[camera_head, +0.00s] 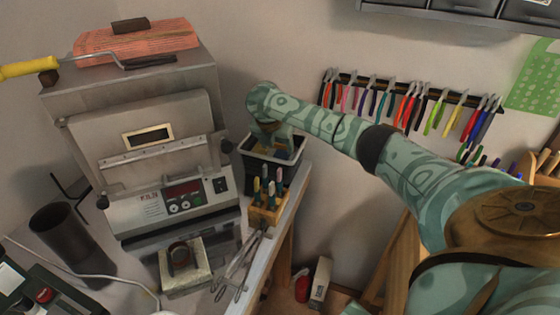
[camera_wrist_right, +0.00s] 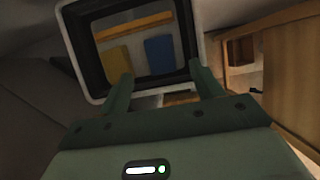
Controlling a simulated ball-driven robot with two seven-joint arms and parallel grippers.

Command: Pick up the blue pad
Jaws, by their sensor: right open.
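The blue pad (camera_wrist_right: 160,54) lies inside a black bin with a pale rim (camera_wrist_right: 196,38), right of a yellow pad (camera_wrist_right: 118,62). The bin (camera_head: 299,150) stands on the bench's far right end in the head view, where my arm partly covers its contents. My right gripper (camera_wrist_right: 161,71) is open, its two fingers spread apart at the bin's near side in the wrist view. Nothing is between them, and they appear apart from the blue pad. In the head view the right gripper (camera_head: 271,138) points down over the bin. My left gripper is not in view.
An orange strip (camera_wrist_right: 134,25) lies across the bin behind the pads. A wooden tool holder (camera_head: 264,214) stands in front of the bin, and a grey furnace (camera_head: 150,140) stands left. Pliers (camera_head: 410,105) hang on the wall behind my arm.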

